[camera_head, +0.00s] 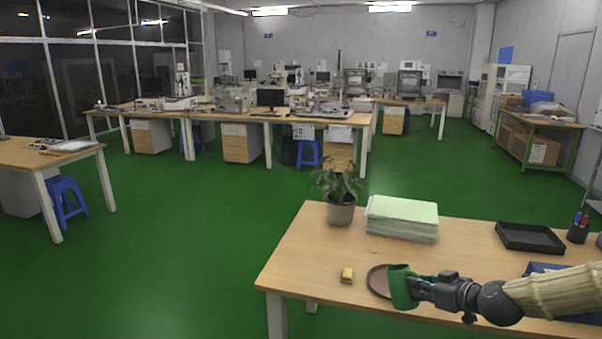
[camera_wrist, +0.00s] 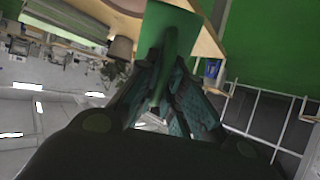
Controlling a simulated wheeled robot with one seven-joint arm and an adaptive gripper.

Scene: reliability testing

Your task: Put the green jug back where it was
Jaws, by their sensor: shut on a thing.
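The green jug (camera_head: 402,287) is at the front of the near wooden table, in the head view. My gripper (camera_head: 421,288) reaches in from the right and is shut on the jug's handle. In the wrist view the jug (camera_wrist: 182,22) is ahead of my gripper (camera_wrist: 167,82), with its green handle between the two fingers. A round brown saucer (camera_head: 376,280) lies just left of the jug and is partly hidden by it. I cannot tell whether the jug touches the saucer or the table, or hangs above them.
A small yellow block (camera_head: 347,276) lies left of the saucer. A potted plant (camera_head: 341,213) and a paper stack (camera_head: 402,219) stand behind. A black tray (camera_head: 530,238), pen cup (camera_head: 577,234) and dark blue box (camera_head: 545,268) are at right. The table's left front is bare.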

